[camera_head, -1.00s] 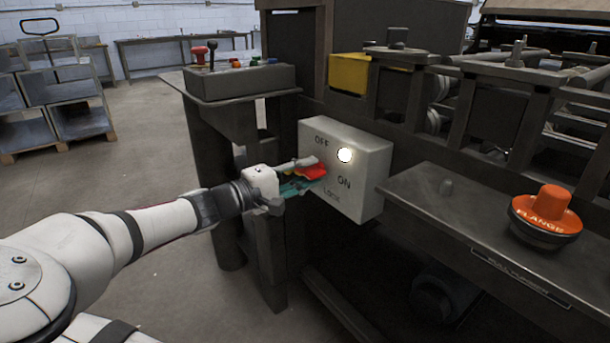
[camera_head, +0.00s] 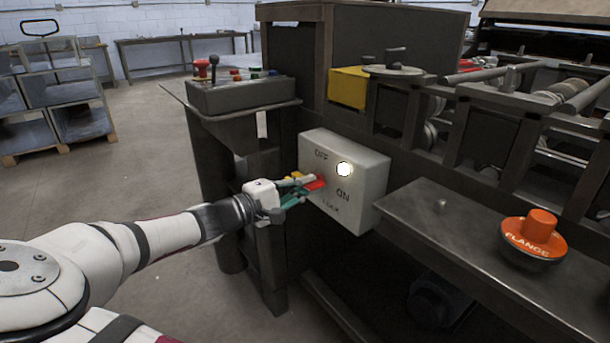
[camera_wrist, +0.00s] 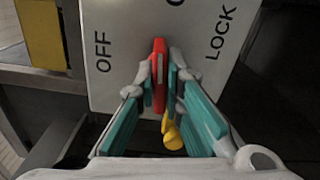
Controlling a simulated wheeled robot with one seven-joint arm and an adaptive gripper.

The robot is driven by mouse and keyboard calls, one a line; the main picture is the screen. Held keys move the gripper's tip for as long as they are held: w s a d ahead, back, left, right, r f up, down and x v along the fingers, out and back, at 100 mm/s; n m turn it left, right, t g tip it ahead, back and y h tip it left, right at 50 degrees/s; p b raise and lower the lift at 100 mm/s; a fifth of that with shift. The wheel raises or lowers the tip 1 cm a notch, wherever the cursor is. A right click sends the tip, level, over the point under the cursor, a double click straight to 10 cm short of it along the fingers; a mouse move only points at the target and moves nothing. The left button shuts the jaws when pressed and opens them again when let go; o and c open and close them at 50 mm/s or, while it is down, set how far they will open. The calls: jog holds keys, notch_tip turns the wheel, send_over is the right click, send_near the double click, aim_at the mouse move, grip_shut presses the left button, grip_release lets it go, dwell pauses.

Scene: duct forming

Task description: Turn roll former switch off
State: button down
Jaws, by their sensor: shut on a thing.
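The roll former switch is a red handle (camera_head: 316,184) with a yellow part, on the front of a pale grey switch box (camera_head: 366,188) marked OFF, ON and LOCK. My gripper (camera_head: 298,186) reaches it from the left. In the wrist view, my gripper (camera_wrist: 165,85) has its teal-padded fingers on both sides of the red handle (camera_wrist: 158,75), shut on it. The handle stands upright there, its red end towards the cut-off label at the top edge, with OFF to the left and LOCK to the right. The yellow part (camera_wrist: 171,132) is lower between the fingers.
A control console (camera_head: 240,96) with knobs stands above left. A metal shelf (camera_head: 450,228) juts out at right, holding an orange FLANGE knob (camera_head: 534,238). Open floor lies to the left.

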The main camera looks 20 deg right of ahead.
jog(key=n+p, duration=0.2)
jog(key=p, duration=0.2)
jog(key=n+p, duration=0.2)
jog(key=p, duration=0.2)
jog(key=shift+s+r+n, duration=0.1)
jog(key=shift+r+n, duration=0.1)
jog(key=shift+n, duration=0.2)
jog(key=n+p, duration=0.4)
jog(key=p, duration=0.1)
jog(key=shift+f, duration=0.1)
jog(key=n+p, duration=0.2)
jog(key=n, duration=0.1)
jog(key=shift+f+n, duration=0.1)
jog(key=shift+n, duration=0.3)
jog(key=shift+n+p, duration=0.8)
jog(key=shift+n, duration=0.9)
jog(key=shift+f, duration=0.1)
jog(key=c, duration=1.7)
grip_release()
